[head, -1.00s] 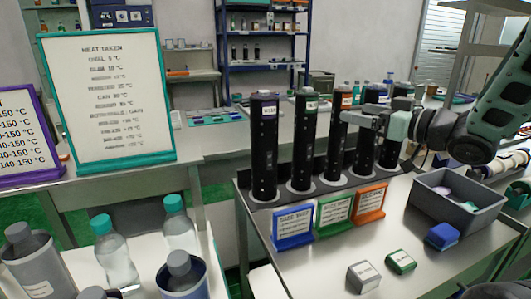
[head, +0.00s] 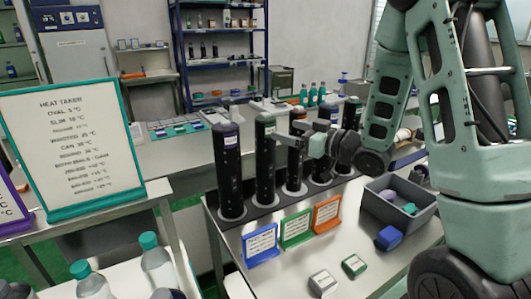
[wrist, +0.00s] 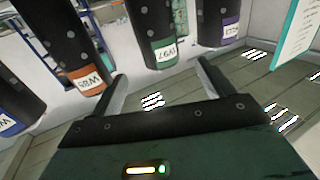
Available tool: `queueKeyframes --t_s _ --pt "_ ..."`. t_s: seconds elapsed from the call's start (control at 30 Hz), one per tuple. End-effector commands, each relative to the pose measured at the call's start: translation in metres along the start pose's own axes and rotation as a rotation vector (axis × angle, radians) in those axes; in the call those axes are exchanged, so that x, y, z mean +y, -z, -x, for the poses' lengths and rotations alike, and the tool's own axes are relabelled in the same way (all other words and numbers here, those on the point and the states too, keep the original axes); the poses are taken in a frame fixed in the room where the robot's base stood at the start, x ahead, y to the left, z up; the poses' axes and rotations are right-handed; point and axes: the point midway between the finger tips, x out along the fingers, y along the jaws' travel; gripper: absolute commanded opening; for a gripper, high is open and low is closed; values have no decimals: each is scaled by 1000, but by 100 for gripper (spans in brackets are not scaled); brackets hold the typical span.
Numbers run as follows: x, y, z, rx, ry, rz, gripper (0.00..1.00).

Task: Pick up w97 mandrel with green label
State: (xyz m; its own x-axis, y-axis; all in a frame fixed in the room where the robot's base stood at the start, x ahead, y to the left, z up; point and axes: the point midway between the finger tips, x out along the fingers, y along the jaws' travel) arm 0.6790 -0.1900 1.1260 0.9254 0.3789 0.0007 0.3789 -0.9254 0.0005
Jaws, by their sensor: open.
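The w97 mandrel with the green label (head: 265,165) is a tall black cylinder standing upright, second from the left in a row. In the wrist view it appears inverted, with its green W97 label (wrist: 164,54) lined up between the fingers. My gripper (head: 283,137) is open and empty at the upper part of the row, close to this mandrel on its right side. In the wrist view the fingertips (wrist: 162,68) point toward it, one to each side. I cannot tell whether either finger touches it.
A purple-labelled mandrel (head: 230,175) stands to the left and an orange-labelled W98 mandrel (wrist: 84,80) is close by the other finger. Coloured signs (head: 296,229), small boxes (head: 354,265) and a grey bin (head: 412,217) are on the table. A heat sign (head: 70,150) stands left.

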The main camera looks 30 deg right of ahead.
Motion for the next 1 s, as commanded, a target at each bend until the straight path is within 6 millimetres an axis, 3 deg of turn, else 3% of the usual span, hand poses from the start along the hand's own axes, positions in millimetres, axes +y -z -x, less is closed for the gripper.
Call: queueKeyframes --t_s 0.2,0.47,0.7,1.0 --pt "-1 0 -40 -2 3 -1 80" --pt "-1 -1 -59 -1 2 -1 80" --pt "-2 -3 -93 -2 3 -1 80" --pt "-1 -5 -105 0 0 -1 80"
